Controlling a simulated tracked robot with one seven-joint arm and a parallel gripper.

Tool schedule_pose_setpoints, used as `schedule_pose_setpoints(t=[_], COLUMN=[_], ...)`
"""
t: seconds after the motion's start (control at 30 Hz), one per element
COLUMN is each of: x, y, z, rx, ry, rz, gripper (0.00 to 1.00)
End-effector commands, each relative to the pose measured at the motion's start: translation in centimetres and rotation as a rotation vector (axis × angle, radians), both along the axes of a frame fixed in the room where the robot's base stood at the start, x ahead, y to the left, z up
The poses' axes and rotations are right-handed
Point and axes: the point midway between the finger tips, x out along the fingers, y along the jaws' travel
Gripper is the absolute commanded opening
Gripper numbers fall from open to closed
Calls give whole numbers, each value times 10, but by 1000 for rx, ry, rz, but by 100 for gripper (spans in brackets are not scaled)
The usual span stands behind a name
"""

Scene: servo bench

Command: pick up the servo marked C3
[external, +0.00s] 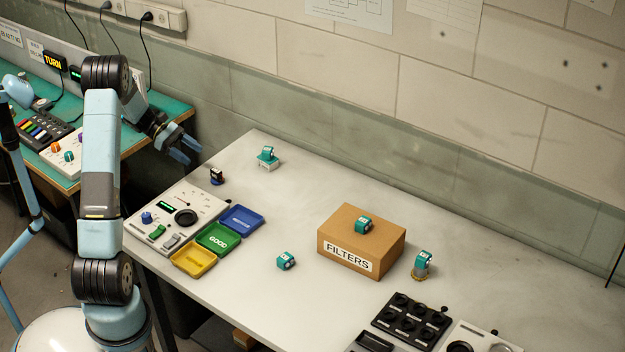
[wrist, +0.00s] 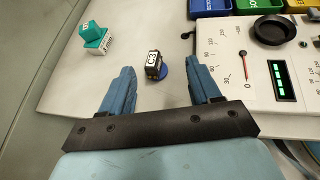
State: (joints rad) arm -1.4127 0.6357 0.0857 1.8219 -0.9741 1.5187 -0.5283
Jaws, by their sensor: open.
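The servo marked C3 (wrist: 153,60) is a small dark block with a white label, standing next to or on a blue round piece (wrist: 165,74) in the wrist view. In the external view the dark servo (external: 216,175) stands near the bench's left edge, behind the tester panel. My gripper (external: 190,152) is above and left of it there, apart from it. In the wrist view the blue fingers are spread wide and empty, with the servo beyond and between their tips.
A teal servo (external: 268,153) sits on a small white block nearby. The tester panel (external: 160,217) and blue, green and yellow trays (external: 218,238) lie in front. Other teal servos are on the bench, on the FILTERS box (external: 335,250) and on a round stand. The wall is behind.

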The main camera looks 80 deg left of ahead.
Motion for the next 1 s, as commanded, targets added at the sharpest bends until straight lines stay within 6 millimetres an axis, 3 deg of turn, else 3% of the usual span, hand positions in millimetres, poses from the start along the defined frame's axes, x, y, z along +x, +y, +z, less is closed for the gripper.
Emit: schedule_pose_setpoints(t=[0.1, 0.27, 0.7, 1.0], x=[-23, -31, 24, 40], y=[19, 26, -2, -10], z=[-16, -23, -49, -56], rx=[-49, -73, -73, -73], ry=[-17, -29, -29, -28], rz=[70, 103, 102, 103], gripper=[62, 62, 62, 62])
